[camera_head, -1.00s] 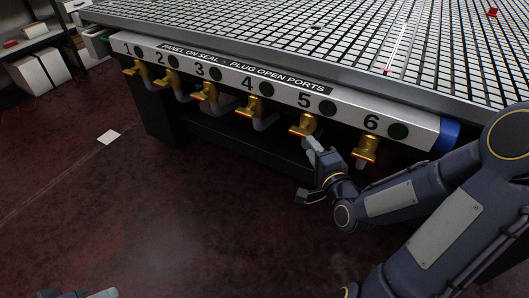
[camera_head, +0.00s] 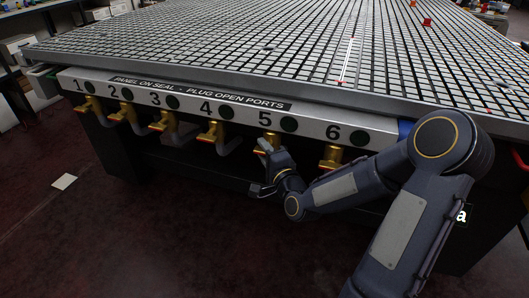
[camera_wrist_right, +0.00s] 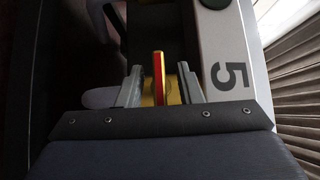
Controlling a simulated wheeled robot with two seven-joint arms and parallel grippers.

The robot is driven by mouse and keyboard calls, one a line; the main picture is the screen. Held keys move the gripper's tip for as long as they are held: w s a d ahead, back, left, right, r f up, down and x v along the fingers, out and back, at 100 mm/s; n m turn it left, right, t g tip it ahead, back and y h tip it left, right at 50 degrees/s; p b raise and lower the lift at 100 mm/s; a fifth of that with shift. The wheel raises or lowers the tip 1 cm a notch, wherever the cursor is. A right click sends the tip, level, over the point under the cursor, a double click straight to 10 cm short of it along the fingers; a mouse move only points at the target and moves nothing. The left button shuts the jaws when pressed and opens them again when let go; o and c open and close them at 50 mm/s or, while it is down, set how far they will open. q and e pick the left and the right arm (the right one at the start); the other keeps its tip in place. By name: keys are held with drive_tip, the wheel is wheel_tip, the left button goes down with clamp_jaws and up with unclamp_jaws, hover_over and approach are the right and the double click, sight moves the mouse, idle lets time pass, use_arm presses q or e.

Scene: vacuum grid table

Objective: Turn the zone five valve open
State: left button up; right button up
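The zone five valve (camera_head: 267,141) is a brass valve under the number 5 on the white panel (camera_head: 232,116) along the table's front edge. In the right wrist view its red and yellow handle (camera_wrist_right: 158,76) stands edge-on, in line with the panel strip. My right gripper (camera_head: 259,167) is at this valve in the head view. In the right wrist view its two fingers (camera_wrist_right: 160,87) are apart, one on each side of the handle, with gaps visible. Whether either finger touches the valve body is unclear. My left gripper is not in view.
Several similar brass valves line the panel, with the zone four valve (camera_head: 213,131) to the left and the zone six valve (camera_head: 331,157) to the right. The gridded table top (camera_head: 220,62) lies above. Open floor (camera_head: 130,245) is in front.

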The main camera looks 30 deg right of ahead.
clamp_jaws()
drive_tip(key=shift+r+n+g+p, duration=0.25)
drive_tip(key=shift+n+g+p, duration=0.45)
drive_tip(key=shift+p, duration=0.45)
drive_tip(key=n+g+p, duration=0.1)
drive_tip(key=p, duration=0.2)
drive_tip(key=n+g+h+p, duration=0.1)
drive_tip(key=g+p, duration=0.1)
drive_tip(key=p, duration=0.1)
drive_tip(key=n+g+p, duration=0.2)
drive_tip(key=p, duration=0.1)
drive_tip(key=shift+a+r+h, duration=0.15)
drive_tip(key=shift+r+h, duration=0.15)
drive_tip(key=n+g+h+p, duration=0.1)
drive_tip(key=p, duration=0.5)
drive_tip(key=n+g+h+p, duration=0.1)
drive_tip(key=g+p, duration=0.1)
drive_tip(key=p, duration=0.4)
drive_tip(key=n+g+h+p, duration=0.1)
drive_tip(key=g+p, duration=0.1)
drive_tip(key=p, duration=0.4)
drive_tip(key=shift+f+h, duration=0.3)
drive_tip(key=shift+h, duration=0.1)
drive_tip(key=shift+f+n+g+p, duration=0.2)
drive_tip(key=shift+n+g+p, duration=0.2)
drive_tip(key=shift+p, duration=0.35)
drive_tip(key=shift+d, duration=0.2)
